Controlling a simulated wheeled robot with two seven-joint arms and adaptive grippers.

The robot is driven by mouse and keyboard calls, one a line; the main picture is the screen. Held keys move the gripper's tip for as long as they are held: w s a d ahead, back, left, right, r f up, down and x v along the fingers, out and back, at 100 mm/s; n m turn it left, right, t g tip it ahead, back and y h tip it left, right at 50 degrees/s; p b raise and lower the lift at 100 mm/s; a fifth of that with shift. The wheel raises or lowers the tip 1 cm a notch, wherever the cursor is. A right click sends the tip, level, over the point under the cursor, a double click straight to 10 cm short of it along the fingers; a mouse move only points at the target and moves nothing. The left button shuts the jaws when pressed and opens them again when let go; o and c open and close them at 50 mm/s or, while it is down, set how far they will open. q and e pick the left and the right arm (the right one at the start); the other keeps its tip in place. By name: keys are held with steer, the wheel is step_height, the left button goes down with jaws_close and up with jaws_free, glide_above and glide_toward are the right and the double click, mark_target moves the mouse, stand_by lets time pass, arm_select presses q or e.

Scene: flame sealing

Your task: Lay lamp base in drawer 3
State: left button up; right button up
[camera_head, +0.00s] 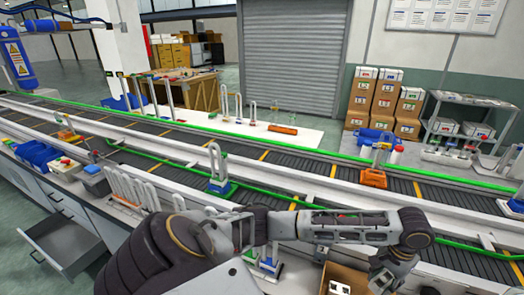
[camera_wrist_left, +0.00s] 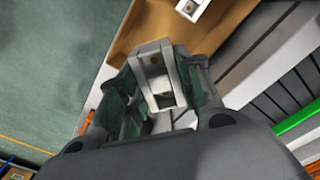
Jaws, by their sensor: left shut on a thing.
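My left arm reaches across the head view to the right, and its gripper (camera_head: 384,282) is at the bottom edge, right beside a cardboard box. In the left wrist view the gripper (camera_wrist_left: 162,100) is shut on a pale grey block-like lamp base (camera_wrist_left: 153,62) with a square recess. The lamp base is over or close to the brown box; whether it touches it I cannot tell. In the head view the held piece cannot be made out. An open grey drawer (camera_head: 65,240) juts from the bench at lower left; its number is not readable. My right gripper is out of view.
The cardboard box (camera_head: 347,275) has a white part (camera_wrist_left: 192,8) in it.

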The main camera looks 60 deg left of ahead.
arm_select(q)
steer(key=s+a+f+n, duration=0.1)
steer(key=s+a+f, duration=0.15)
steer(key=a, duration=0.35)
step_height(320, 180, up, 11)
steer(key=p, duration=1)
steer(key=shift+s+p, duration=0.25)
steer(key=shift+p, duration=0.05)
steer(key=shift+a+r+p, duration=0.1)
steer(key=shift+r+p, duration=0.35)
